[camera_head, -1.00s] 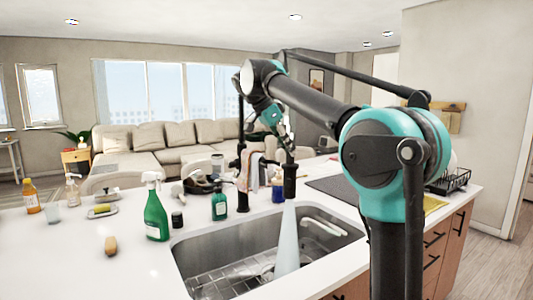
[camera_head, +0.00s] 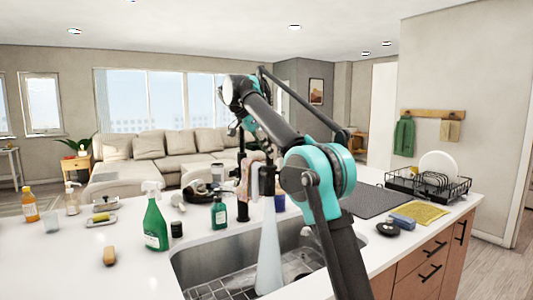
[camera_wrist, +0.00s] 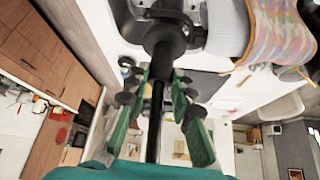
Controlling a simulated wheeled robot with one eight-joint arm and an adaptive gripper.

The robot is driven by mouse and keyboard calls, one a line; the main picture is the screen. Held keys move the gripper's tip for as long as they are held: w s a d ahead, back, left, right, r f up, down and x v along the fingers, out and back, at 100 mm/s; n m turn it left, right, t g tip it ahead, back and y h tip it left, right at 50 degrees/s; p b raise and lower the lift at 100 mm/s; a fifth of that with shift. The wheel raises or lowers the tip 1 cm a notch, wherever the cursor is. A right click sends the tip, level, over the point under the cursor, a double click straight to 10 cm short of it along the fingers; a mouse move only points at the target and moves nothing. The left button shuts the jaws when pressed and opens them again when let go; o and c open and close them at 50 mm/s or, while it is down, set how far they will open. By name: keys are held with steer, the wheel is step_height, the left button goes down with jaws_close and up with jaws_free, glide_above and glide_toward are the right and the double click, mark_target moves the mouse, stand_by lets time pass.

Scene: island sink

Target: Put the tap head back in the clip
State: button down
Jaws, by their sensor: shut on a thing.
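The black tap head (camera_head: 266,181) points down over the sink, and a pale stream of water (camera_head: 270,245) falls from it. The black tap post (camera_head: 243,190) stands just left of it, with a gap between their lower parts. The clip cannot be made out clearly. In the wrist view my gripper (camera_wrist: 160,86) has its green fingers on both sides of a black tube-like part of the tap head (camera_wrist: 157,115), shut on it. A round black part (camera_wrist: 165,35) lies beyond the fingertips. In the head view my arm largely hides the gripper.
The steel sink (camera_head: 190,262) lies below. A green spray bottle (camera_head: 155,222), a dark jar (camera_head: 177,229) and a green soap bottle (camera_head: 219,212) stand left of the tap. A patterned cloth (camera_wrist: 283,35) hangs near the post. A dish rack (camera_head: 428,185) stands at right.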

steer(key=shift+w+a, duration=0.2)
steer(key=shift+w, duration=0.1)
steer(key=shift+f, duration=0.3)
steer(key=c, duration=1.3)
jaws_free()
steer(key=shift+f, duration=0.15)
steer(key=shift+s+r, duration=0.1)
steer(key=shift+r, duration=0.25)
steer(key=s+a, duration=0.5)
steer(key=a, duration=0.6)
steer(key=shift+a+r, duration=0.3)
